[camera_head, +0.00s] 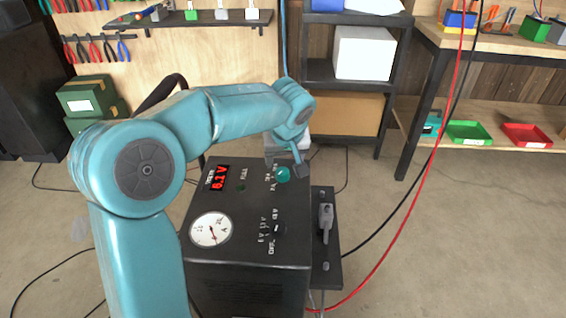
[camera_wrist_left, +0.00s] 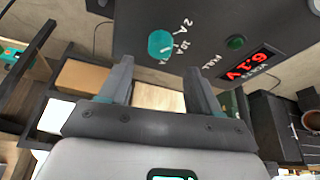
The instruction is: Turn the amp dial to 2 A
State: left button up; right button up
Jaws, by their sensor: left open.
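The teal amp dial (camera_head: 283,174) sits on the sloped top panel of a dark charger box (camera_head: 250,250). In the left wrist view the dial (camera_wrist_left: 161,43) shows beside white labels, among them 2A and 10A; which one its pointer meets is too small to tell. My left gripper (camera_head: 285,163) hangs by the far edge of the panel, close to the dial. In the left wrist view its two fingers (camera_wrist_left: 158,75) are spread with nothing between them, and the dial appears just beyond their tips, apart from them. My right gripper is not in view.
A red digital display (camera_head: 219,178), a round gauge (camera_head: 210,230) and a black selector knob (camera_head: 279,228) share the panel. A grey clamp (camera_head: 325,220) rests on a side shelf. A red cable (camera_head: 440,150) runs down at the right. A shelf rack (camera_head: 345,75) stands behind.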

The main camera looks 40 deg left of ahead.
pick_arm(q)
jog(key=p+v, duration=0.2)
jog(key=v, duration=0.8)
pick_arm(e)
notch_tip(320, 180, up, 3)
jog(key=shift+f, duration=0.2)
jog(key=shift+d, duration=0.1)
